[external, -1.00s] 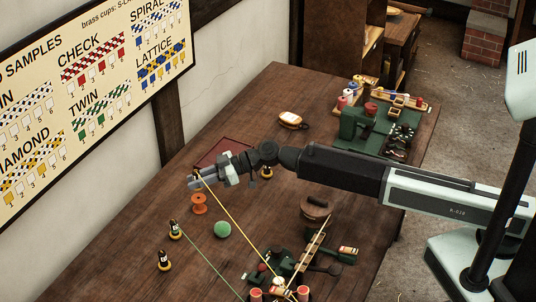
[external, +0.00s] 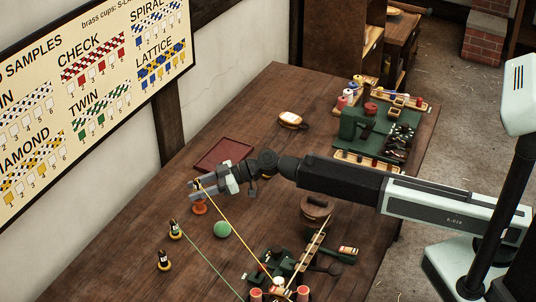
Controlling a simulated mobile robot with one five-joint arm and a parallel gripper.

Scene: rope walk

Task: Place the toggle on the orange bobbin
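The orange bobbin (external: 200,208) stands on the table at the left, its top covered by my gripper. My gripper (external: 195,187) is just above the bobbin, pointing left. A yellow cord (external: 234,231) runs taut from between its fingers down to the braiding stand at the bottom. The gripper appears shut on the toggle at the cord's end; the toggle is too small and hidden to make out clearly. I cannot tell whether it touches the bobbin.
Two dark-and-yellow bobbins (external: 175,229) stand to the left; a green cord (external: 211,262) runs from one. A dark red tray (external: 222,153) lies behind the gripper. The braiding stand (external: 280,268) is in front.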

